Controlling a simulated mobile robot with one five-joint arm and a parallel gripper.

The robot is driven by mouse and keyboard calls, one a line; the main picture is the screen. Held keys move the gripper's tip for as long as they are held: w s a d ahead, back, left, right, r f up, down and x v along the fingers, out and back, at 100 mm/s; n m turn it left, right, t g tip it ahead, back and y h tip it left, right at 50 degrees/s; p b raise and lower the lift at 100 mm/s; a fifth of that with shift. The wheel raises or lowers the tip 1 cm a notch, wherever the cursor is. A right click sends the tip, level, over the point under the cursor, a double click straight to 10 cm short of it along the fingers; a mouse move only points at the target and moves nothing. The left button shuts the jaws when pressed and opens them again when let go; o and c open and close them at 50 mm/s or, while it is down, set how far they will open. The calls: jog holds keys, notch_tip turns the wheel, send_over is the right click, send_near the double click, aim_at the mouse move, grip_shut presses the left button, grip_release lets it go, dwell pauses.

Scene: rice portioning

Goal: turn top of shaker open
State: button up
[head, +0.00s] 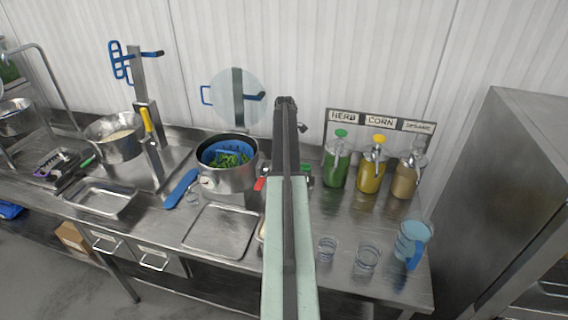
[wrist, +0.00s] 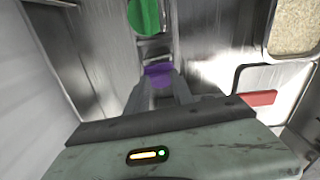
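In the wrist view my gripper (wrist: 160,80) has its two grey fingers on either side of a small purple part (wrist: 158,72). The purple part fills the gap between the fingertips. I cannot tell whether the fingers press on it. A round green top (wrist: 144,16) is just beyond it, at the upper edge. I cannot tell for sure which of these parts belongs to the shaker. In the head view my arm hides the gripper and most of what is around it. A small green piece (head: 306,170) and a red piece (head: 260,184) show beside the arm.
Green (head: 335,168), yellow (head: 371,172) and brown (head: 405,175) jars stand right of my arm. Two glasses (head: 327,248) (head: 368,257) and a blue jug (head: 411,242) stand in front. A pot (head: 232,182) and an empty tray (head: 217,232) are left. A wall is behind.

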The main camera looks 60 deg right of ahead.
jog(key=shift+w+d+r+p, duration=0.1)
jog(key=shift+d+r+p, duration=0.15)
jog(key=shift+r+p, duration=1.65)
jog(key=shift+d+r+p, duration=0.2)
jog(key=shift+r+p, duration=1.25)
jog(key=shift+p, duration=0.7)
jog(key=shift+r, duration=0.2)
